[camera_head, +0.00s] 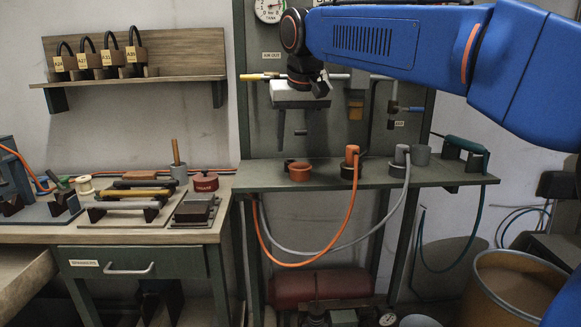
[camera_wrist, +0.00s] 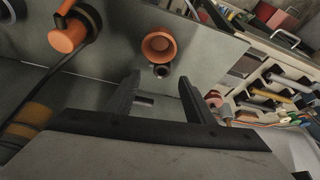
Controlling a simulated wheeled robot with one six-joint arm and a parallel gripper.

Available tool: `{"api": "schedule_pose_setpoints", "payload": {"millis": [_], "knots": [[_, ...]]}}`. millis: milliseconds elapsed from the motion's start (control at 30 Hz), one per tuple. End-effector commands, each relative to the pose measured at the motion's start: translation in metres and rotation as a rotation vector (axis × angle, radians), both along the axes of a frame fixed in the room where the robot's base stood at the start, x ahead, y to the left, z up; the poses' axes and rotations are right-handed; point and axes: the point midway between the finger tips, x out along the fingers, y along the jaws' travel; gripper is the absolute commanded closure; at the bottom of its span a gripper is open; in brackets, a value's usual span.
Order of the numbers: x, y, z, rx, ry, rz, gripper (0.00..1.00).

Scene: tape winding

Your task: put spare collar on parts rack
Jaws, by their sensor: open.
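An orange hollow ring-shaped piece (camera_head: 299,173) stands on the green shelf (camera_head: 235,180); it also shows in the wrist view (camera_wrist: 147,50). A smaller dark ring (camera_wrist: 161,72) sits right beside it. I cannot tell for sure which is the spare collar. My gripper (camera_head: 293,132) hangs pointing down above these pieces, apart from them. Its two dark fingers (camera_wrist: 160,90) are spread and nothing is between them. On the bench at left lies a rack with several dark, yellow and grey bars (camera_head: 130,205); I cannot tell whether it is the parts rack.
Orange (camera_head: 352,155) and grey (camera_head: 402,156) hose ends stand on the shelf to the right, their hoses looping below. A green-handled tool (camera_head: 466,146) is at the shelf's right end. Pipes and valves (camera_head: 393,106) are on the panel behind.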

Motion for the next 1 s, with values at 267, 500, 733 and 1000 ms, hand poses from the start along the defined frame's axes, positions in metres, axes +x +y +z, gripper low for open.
{"api": "schedule_pose_setpoints", "payload": {"millis": [267, 500, 733, 1000], "knots": [[0.006, 0.001, -0.014, 0.0, 0.0, 0.0, 0.51], [0.017, 0.007, -0.038, -0.002, 0.004, 0.0, 0.51], [0.026, 0.009, -0.058, 0.0, 0.0, 0.0, 0.51], [0.026, 0.009, -0.058, 0.0, 0.0, 0.0, 0.7]]}}
